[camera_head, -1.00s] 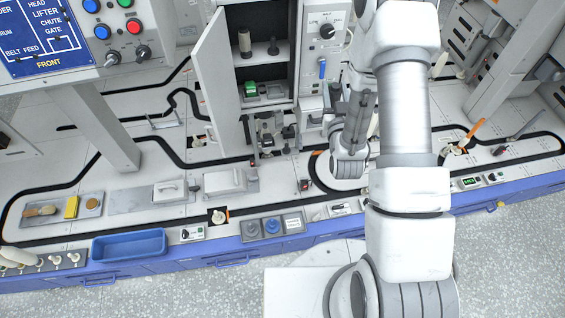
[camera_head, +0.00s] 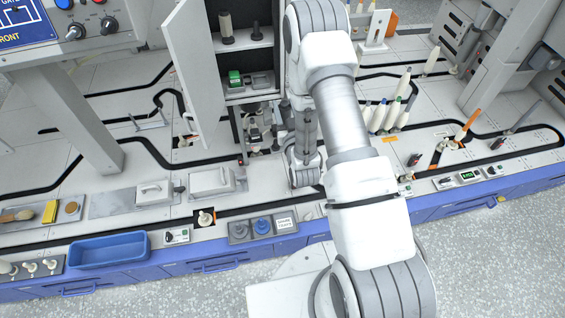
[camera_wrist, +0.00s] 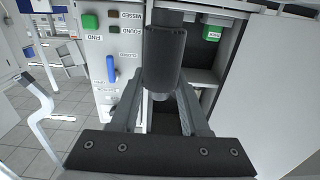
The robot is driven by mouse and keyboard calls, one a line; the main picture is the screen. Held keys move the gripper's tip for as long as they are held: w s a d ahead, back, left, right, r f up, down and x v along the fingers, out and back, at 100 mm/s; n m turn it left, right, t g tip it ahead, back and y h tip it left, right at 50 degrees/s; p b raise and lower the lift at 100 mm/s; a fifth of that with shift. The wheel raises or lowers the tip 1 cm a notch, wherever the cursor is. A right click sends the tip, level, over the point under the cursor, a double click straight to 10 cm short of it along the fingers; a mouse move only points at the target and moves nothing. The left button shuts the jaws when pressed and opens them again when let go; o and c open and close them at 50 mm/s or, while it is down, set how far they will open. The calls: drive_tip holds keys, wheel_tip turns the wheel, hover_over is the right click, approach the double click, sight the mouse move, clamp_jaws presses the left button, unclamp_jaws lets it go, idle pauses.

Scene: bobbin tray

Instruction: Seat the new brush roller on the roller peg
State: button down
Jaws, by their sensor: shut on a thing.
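In the wrist view my gripper (camera_wrist: 163,84) is shut on a dark, ribless-looking cylinder (camera_wrist: 165,55), which I take to be the new brush roller. A lighter stub shows at its near end. The fingers close on it from both sides. Behind it is the open cabinet. In the head view the cabinet (camera_head: 198,75) stands open at the centre, and my arm comes down at its right side. My fingers and the held roller cannot be made out clearly there. I cannot identify the roller peg for sure in either view.
The cabinet door (camera_head: 193,70) swings out at left. Its shelves hold spools (camera_head: 226,27) and a green item (camera_head: 235,78). A control panel with a blue lever (camera_wrist: 111,69) adjoins the cabinet. A blue tray (camera_head: 108,250) and a small tray with grey and blue round pieces (camera_head: 284,222) lie at the front.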

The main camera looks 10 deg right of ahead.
wheel_tip(320, 180, down, 26)
drive_tip(key=w+b, duration=0.2)
drive_tip(key=b, duration=1.7)
hover_over(276, 140)
drive_tip(key=shift+a+f, duration=0.1)
drive_tip(key=shift+f, duration=0.05)
drive_tip(key=shift+f+p, duration=0.3)
drive_tip(key=shift+f, duration=0.15)
drive_tip(key=shift+f, duration=0.15)
drive_tip(key=shift+f, duration=1.3)
drive_tip(key=shift+f, duration=0.1)
drive_tip(key=shift+f, duration=1)
drive_tip(key=shift+f, duration=0.1)
